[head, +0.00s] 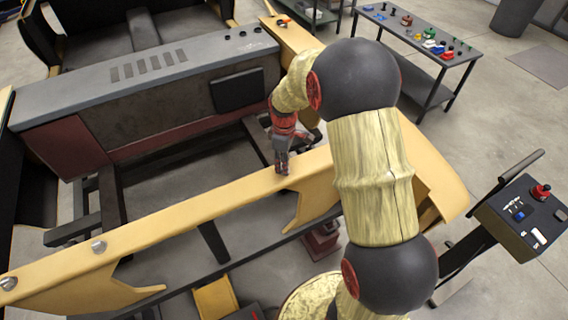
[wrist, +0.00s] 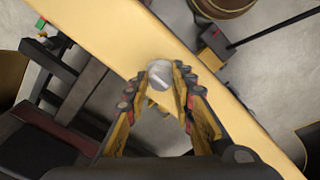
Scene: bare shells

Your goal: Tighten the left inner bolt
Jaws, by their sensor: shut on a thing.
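My gripper (head: 282,170) points down at the yellow beam (head: 190,217), right of its middle in the head view. In the wrist view my gripper (wrist: 158,82) has its two fingers closed around the round silver head of a bolt (wrist: 160,72). The bolt head has a slot-like mark and sits on the yellow beam (wrist: 105,30). In the head view this bolt is hidden by the gripper. Two other silver bolts show on the same beam at the left: one (head: 99,247) further in and one (head: 9,284) near the picture's left edge.
A grey-topped console (head: 150,67) stands behind the beam, with an open dark frame between. A table (head: 425,40) with small coloured parts is at the back right. A control box (head: 525,215) stands at the right. Open floor lies between them.

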